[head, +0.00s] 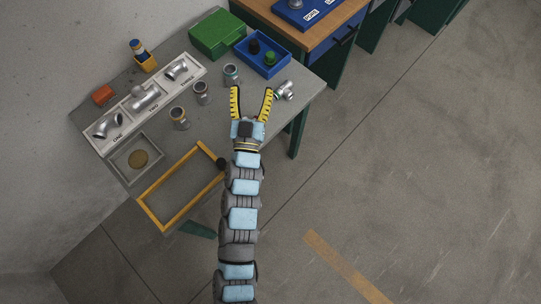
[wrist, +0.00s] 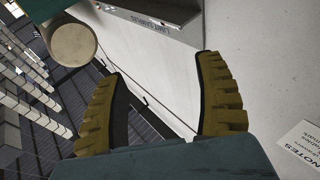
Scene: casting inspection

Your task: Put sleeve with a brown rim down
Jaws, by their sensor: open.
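My gripper (head: 251,90) is open, with its two yellow-and-black fingers spread over the right part of the table. Nothing shows between the fingers, which also appear spread and empty in the wrist view (wrist: 160,68). Several sleeve-like metal parts stand upright on the table to its left. One sleeve (head: 180,117) with a brownish rim stands nearest the yellow frame. A second sleeve (head: 201,91) with a brownish-grey rim stands behind it. A third sleeve (head: 231,74) has a teal rim and stands close to the left fingertip. The rim colours are small and hard to tell apart.
A silver pipe fitting (head: 284,90) lies just right of my gripper. A white tray (head: 119,137) with labelled compartments holds castings. The yellow frame (head: 166,222) surrounds a bare area.

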